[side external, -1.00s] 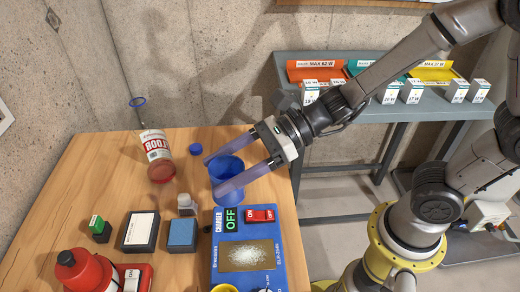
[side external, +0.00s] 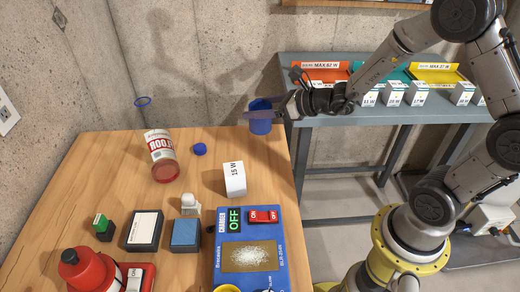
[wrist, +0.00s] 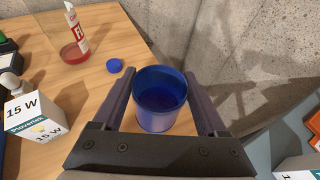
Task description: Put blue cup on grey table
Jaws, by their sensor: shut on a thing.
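The blue cup (side external: 261,121) is upright at the far right corner of the wooden table in the side view. It also shows between my fingers in the wrist view (wrist: 158,118), open end up and empty inside. My gripper (side external: 262,113) is shut on the cup, a finger on either side. I cannot tell exactly how high the cup is above the wood. The grey table (side external: 345,119) stands behind and to the right, with a gap between it and the wooden table.
Coloured trays, one orange (side external: 318,74), and several white boxes (side external: 365,95) stand on the grey table. The wooden table (side external: 110,165) holds a white 15 W box (side external: 234,180), a bottle (side external: 160,155), a blue cap (side external: 200,149) and a blue charger (side external: 250,230). A concrete wall (side external: 200,60) is behind.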

